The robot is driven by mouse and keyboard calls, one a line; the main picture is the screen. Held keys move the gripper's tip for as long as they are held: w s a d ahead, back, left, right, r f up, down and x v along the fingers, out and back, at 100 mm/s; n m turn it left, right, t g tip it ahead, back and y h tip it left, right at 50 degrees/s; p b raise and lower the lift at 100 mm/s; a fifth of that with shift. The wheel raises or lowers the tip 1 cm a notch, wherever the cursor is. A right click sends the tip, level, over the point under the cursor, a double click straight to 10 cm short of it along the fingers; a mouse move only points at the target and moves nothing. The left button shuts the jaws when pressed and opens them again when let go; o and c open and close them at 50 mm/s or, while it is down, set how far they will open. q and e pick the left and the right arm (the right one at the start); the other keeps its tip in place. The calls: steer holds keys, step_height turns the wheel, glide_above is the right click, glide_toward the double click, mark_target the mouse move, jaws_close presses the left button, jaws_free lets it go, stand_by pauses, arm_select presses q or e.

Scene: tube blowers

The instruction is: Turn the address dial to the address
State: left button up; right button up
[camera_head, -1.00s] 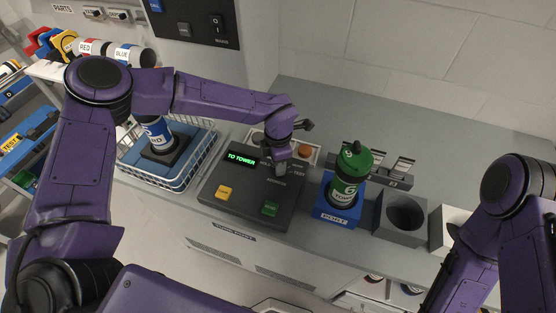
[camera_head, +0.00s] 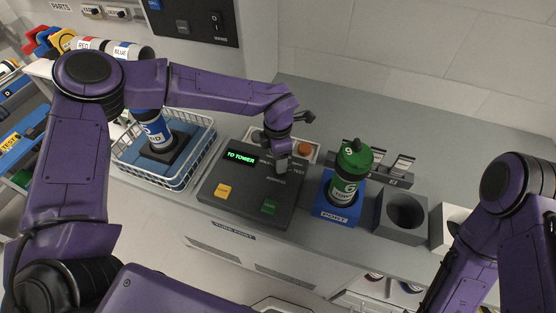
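A dark control console (camera_head: 240,200) sits on the grey counter. Its small display (camera_head: 241,157) reads "TO TOWER" in green letters. A yellow button (camera_head: 222,191) and a green button (camera_head: 269,207) are on its front part. My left gripper (camera_head: 279,166) points down over the console's upper right, at the printed label for the address. The dial is hidden under or behind the gripper, and I cannot tell whether the fingers are closed on it. My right arm (camera_head: 510,215) is at the right edge, and its gripper is out of the picture.
A green canister (camera_head: 346,175) stands in a blue port block (camera_head: 337,207) right of the console. A wire basket (camera_head: 190,172) with a blue-labelled canister (camera_head: 157,133) is at left. A grey holder (camera_head: 402,218) stands farther right. An orange button (camera_head: 305,148) is behind my gripper.

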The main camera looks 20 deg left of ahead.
arm_select(q)
step_height(320, 180, up, 9)
steer(key=b, duration=0.1)
steer(key=shift+f+b, duration=0.2)
steer(key=shift+b, duration=0.2)
